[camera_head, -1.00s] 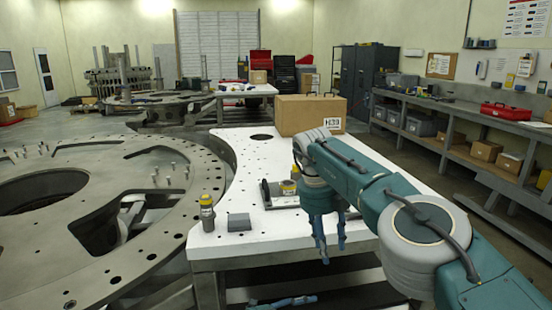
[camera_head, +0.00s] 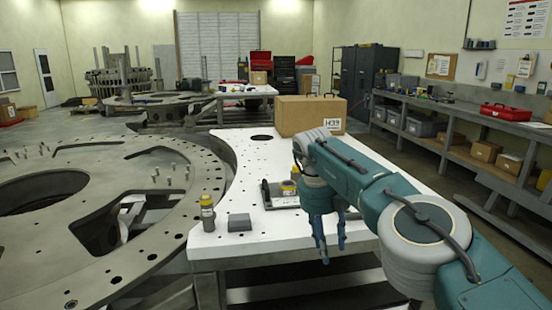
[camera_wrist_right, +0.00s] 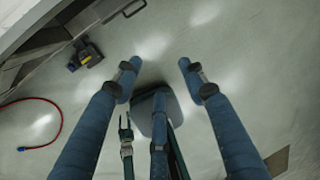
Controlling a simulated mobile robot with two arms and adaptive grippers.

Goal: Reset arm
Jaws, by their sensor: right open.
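My right arm comes in from the lower right in the head view. My right gripper (camera_head: 331,250) points down in front of the near edge of the white table, with its fingers apart and nothing between them. In the right wrist view my right gripper (camera_wrist_right: 158,70) shows its two blue fingers well apart above the grey floor, holding nothing. My left gripper does not show in the head view.
The white table (camera_head: 240,170) holds a yellow-topped bottle (camera_head: 207,213), a grey block (camera_head: 239,222), a metal fixture (camera_head: 284,196) and a cardboard box (camera_head: 300,114). A large metal ring (camera_head: 120,260) lies to the left. Shelving (camera_head: 460,125) lines the right wall.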

